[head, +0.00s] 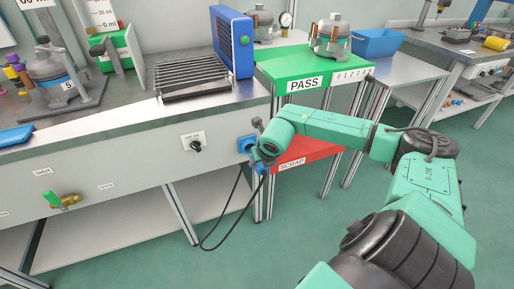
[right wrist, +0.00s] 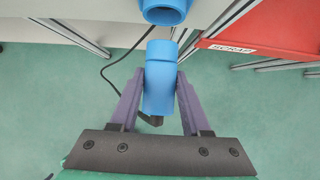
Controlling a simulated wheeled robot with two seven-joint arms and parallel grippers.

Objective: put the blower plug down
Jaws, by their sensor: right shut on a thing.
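The blue blower plug (right wrist: 159,80) is between the two fingers of my right gripper (right wrist: 159,100), which is shut on it. A black cable hangs from the plug in a loop under the bench. A blue socket (right wrist: 165,10) is just ahead of the plug in the right wrist view, with a gap between them. In the head view the socket (head: 246,144) is on the bench's front panel, and my right gripper (head: 264,158) is close beside it, partly hidden by my arm. The blue blower (head: 232,42) stands on the bench. My left gripper is out of view.
A black grille rack (head: 190,77) lies beside the blower. A rotary switch (head: 196,146) is on the bench front. A green PASS table (head: 285,68) with a red SCRAP shelf (head: 306,154) stands at the right.

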